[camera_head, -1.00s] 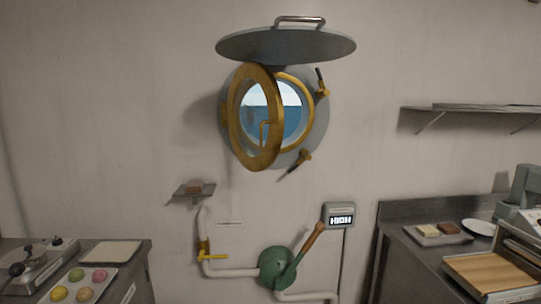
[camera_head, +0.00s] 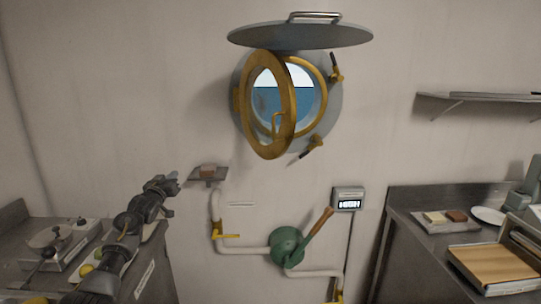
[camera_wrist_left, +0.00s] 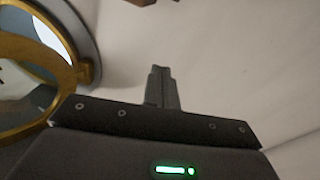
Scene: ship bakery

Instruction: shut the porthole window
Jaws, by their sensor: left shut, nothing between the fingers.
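The porthole's brass-framed window (camera_head: 270,142) stands swung open on its left-side hinge, angled out from the wall. Behind it is the round porthole opening (camera_head: 304,95) with sea and sky showing. Two dark-handled brass clamps sit on the porthole's right side, an upper one (camera_head: 335,70) and a lower one (camera_head: 312,146). My left gripper (camera_head: 174,184) is shut and empty, low and to the left of the window, apart from it. In the left wrist view the closed fingers (camera_wrist_left: 161,88) show, with the brass window frame (camera_wrist_left: 62,75) at the left. My right gripper is not in view.
A grey round cover (camera_head: 300,36) with a handle is raised above the porthole. Below are a green pump (camera_head: 287,246) with a lever and white pipes. Counters stand left and right.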

